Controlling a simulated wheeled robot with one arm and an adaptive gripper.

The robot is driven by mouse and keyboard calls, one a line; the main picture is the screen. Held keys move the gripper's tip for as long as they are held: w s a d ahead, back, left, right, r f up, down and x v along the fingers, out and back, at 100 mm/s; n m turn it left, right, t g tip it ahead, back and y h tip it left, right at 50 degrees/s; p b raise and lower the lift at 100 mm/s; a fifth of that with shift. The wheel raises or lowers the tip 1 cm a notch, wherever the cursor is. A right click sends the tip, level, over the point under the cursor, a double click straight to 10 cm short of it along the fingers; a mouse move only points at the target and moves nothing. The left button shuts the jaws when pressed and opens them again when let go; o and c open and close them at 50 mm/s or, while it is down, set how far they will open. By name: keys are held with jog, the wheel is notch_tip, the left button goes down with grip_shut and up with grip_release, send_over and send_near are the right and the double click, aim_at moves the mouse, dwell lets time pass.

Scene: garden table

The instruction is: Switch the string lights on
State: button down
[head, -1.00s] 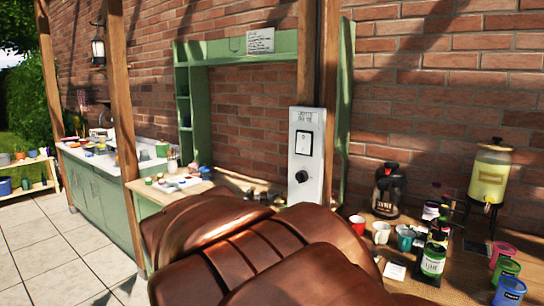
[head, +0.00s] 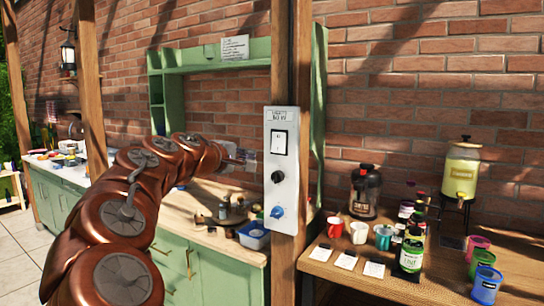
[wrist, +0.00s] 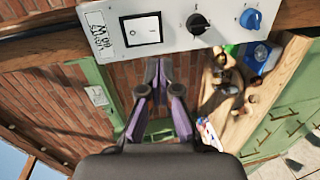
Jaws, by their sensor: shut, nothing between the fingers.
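A pale control panel (head: 294,192) is mounted on a wooden post. It has a white rocker switch (head: 279,142) in a black frame, a black knob (head: 277,176) and a blue knob (head: 277,212) below. The wrist view shows the panel (wrist: 172,35) across the top, with the rocker switch (wrist: 142,30) ahead of the fingertips. My gripper (head: 244,156) is just left of the panel in the head view. In the wrist view my gripper (wrist: 158,62) has purple fingers, shut and empty, their tips near the panel's edge below the switch. Contact cannot be told. No string lights are visible.
A wooden counter (head: 185,205) with small pots and a blue tub (head: 254,237) lies under my arm. A green shelf frame (head: 318,110) stands behind the post.

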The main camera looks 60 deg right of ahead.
aim_at(278, 151)
jog(key=shift+w+d+r, duration=0.15)
jog(key=shift+w+d, duration=0.3)
jog(key=shift+w, duration=0.05)
jog(key=shift+d, duration=0.1)
jog(key=d+p, duration=0.1)
jog(key=d, duration=0.3)
jog(key=d+f+p, duration=0.1)
jog(key=d, duration=0.4)
jog(key=d+p, duration=0.1)
jog(key=d, duration=0.3)
jog(key=shift+w+d+f, duration=0.25)
jog(key=shift+f, duration=0.05)
jog(key=shift+d, duration=0.1)
jog(key=shift+f, duration=0.1)
